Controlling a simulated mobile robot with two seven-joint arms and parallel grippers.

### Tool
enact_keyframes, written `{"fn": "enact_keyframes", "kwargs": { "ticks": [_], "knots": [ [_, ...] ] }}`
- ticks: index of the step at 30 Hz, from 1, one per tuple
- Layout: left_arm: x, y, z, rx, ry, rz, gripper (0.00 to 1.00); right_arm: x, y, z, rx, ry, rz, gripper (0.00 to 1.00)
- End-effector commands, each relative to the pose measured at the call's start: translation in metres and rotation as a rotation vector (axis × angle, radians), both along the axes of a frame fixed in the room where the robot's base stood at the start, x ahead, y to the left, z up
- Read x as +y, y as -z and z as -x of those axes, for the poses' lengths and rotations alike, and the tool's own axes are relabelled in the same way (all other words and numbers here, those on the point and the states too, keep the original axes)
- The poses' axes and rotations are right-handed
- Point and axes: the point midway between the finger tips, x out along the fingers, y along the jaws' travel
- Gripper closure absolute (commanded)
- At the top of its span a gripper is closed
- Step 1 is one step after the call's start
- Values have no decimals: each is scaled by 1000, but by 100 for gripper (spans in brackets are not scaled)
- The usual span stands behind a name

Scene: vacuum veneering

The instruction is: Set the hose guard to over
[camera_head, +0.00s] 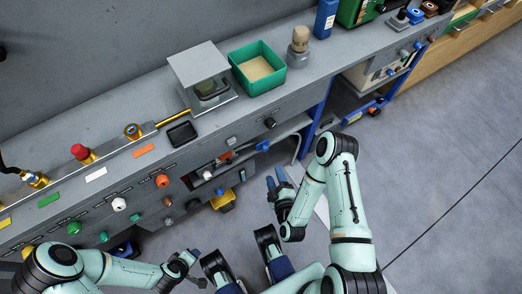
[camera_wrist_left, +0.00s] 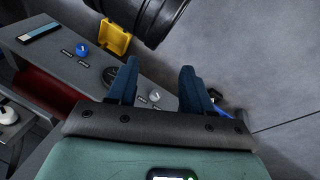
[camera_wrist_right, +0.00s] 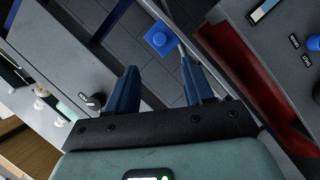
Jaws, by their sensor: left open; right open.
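No part is clearly marked as the hose guard. A yellow plate-like piece, which may be it, sits at the edge of a grey control panel (camera_wrist_left: 60,60) in the left wrist view (camera_wrist_left: 115,36); a yellow piece also shows below the bench front in the head view (camera_head: 223,201). My left gripper (camera_wrist_left: 158,82) is open and empty, apart from the yellow piece. My right gripper (camera_head: 278,182) is open and empty in front of the bench; its blue fingers also show in the right wrist view (camera_wrist_right: 161,80). Which position the guard is in, I cannot tell.
The panel carries a blue knob (camera_wrist_left: 82,49), a dark gauge (camera_wrist_left: 110,74) and a white knob (camera_wrist_left: 155,97). A green bin (camera_head: 257,67) and a grey stand (camera_head: 198,62) are on the bench. The grey floor (camera_head: 430,150) to the right is clear.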

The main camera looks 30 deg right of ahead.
Motion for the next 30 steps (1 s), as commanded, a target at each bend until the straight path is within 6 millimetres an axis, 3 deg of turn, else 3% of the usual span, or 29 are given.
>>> {"fn": "enact_keyframes", "kwargs": {
  "ticks": [7,15,21,30],
  "knots": [
    [10,14,-19,-48,-20,-24,49,-13,11,-46,-5,3,1,48],
    [14,41,11,53,-23,-19,49,-25,23,-95,-1,3,-1,48],
    [15,51,24,95,-24,-17,49,-29,27,-113,1,1,-2,48],
    [16,52,26,104,-25,-17,49,-29,27,-117,2,0,-3,48]
  ]
}}
